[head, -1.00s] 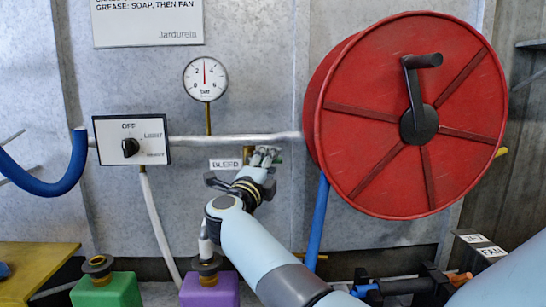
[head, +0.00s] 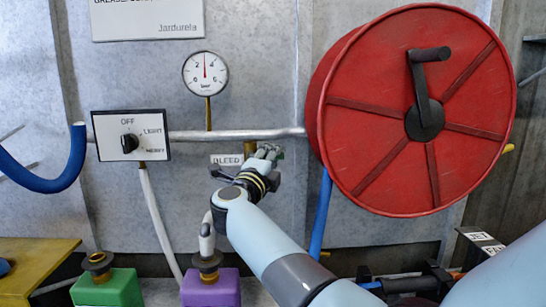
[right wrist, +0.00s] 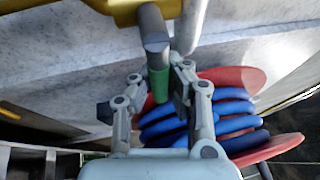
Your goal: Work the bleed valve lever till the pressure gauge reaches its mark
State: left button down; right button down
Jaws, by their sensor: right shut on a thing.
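The round white pressure gauge (head: 205,73) sits on a brass stem above the horizontal pipe. Its needle points almost straight up, between the 2 and the 4; I cannot make out a separate mark. The bleed valve lever (right wrist: 158,85) is a grey rod with a green end in the right wrist view. My right gripper (right wrist: 160,88) has its fingers on both sides of the green end and is shut on it. In the head view my right gripper (head: 268,152) is beside the BLEED label (head: 227,160) and hides most of the lever. My left gripper is not in view.
A large red hose reel (head: 350,110) with a crank stands close right of my right gripper. A selector switch box (head: 131,136) is on the wall at left. Purple (head: 211,288) and green (head: 107,288) containers stand below. A blue hose (head: 45,184) hangs at far left.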

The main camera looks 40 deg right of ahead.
aim_at(271, 134)
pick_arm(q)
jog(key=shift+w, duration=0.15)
pick_arm(e)
jog(key=shift+f, duration=0.1)
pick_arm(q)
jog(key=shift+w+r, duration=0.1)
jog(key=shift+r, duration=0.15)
pick_arm(e)
jog(key=shift+n, duration=0.3)
